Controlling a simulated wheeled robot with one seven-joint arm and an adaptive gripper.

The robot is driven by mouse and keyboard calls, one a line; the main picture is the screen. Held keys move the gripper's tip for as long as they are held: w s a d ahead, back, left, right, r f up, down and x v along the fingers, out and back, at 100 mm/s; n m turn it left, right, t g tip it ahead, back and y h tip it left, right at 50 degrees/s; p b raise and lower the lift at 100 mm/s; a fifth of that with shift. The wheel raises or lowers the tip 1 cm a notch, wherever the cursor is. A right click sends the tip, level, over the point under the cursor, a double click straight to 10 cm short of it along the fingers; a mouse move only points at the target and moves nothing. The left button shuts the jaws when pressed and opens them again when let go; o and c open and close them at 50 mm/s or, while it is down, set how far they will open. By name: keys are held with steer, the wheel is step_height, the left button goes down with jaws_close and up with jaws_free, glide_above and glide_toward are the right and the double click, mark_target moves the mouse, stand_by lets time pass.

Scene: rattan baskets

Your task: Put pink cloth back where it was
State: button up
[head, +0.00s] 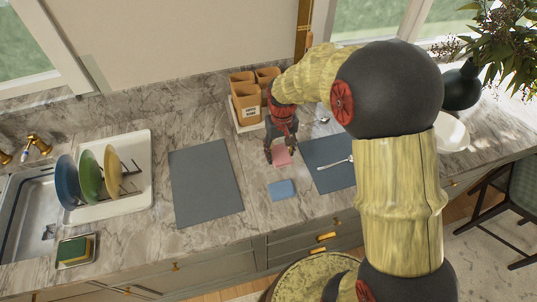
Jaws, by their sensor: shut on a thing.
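The pink cloth (283,155) is at my gripper's fingertips, above the marble counter between two dark mats. My gripper (281,153) points down and is shut on the cloth. Whether the cloth touches the counter is hard to tell at this size. A blue cloth (282,190) lies flat on the counter just in front of it, near the front edge.
Wooden containers (246,104) on a tray stand behind my gripper. A grey mat (206,183) lies left, and another mat (325,160) with a spoon lies right. A dish rack (122,185) with plates, a sponge (75,249) and the sink are further left.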

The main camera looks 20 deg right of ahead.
steer(key=w+f, duration=0.4)
steer(key=w+a+f, duration=0.1)
steer(key=w, duration=0.1)
steer(key=shift+w+f, duration=0.2)
steer(key=shift+f, duration=0.2)
steer(key=shift+w+a+f+b, duration=0.1)
steer(key=shift+w+f+b, duration=0.2)
steer(key=shift+w+f, duration=0.25)
steer(key=shift+s+f, duration=0.1)
steer(key=shift+f, duration=1.45)
steer(key=shift+f, duration=0.15)
steer(key=o, duration=1.1)
